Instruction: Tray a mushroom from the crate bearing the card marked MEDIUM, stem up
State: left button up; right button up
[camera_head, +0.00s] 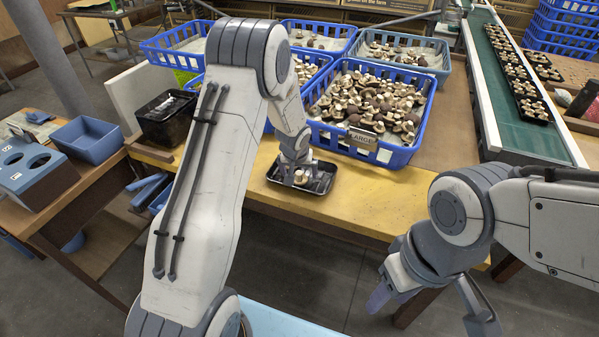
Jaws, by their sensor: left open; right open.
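A black tray (322,188) lies on the yellow-edged bench. My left gripper (299,177) is low over the tray, open, with its fingers around or just beside a pale mushroom (301,177) in it; I cannot tell whether they touch. The mushroom's stem direction is too small to tell. A blue crate (412,152) full of mushrooms bears a card (362,137) that reads LARGE. Another blue crate (322,57) of mushrooms is partly hidden behind my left arm. No card reading MEDIUM is visible. My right gripper (432,308) is open and empty in front of the bench.
More crates (405,42) stand behind. A black container (168,118) stands at left. A green conveyor (490,50) carries filled trays at right. A blue bin (88,138) is on the left side table. The bench front, right of the tray, is clear.

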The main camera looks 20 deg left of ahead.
pick_arm(q)
jog(key=p+v, duration=0.1)
jog(key=v, duration=0.9)
jog(key=shift+s+d+r, duration=0.1)
jog(key=shift+r, duration=0.05)
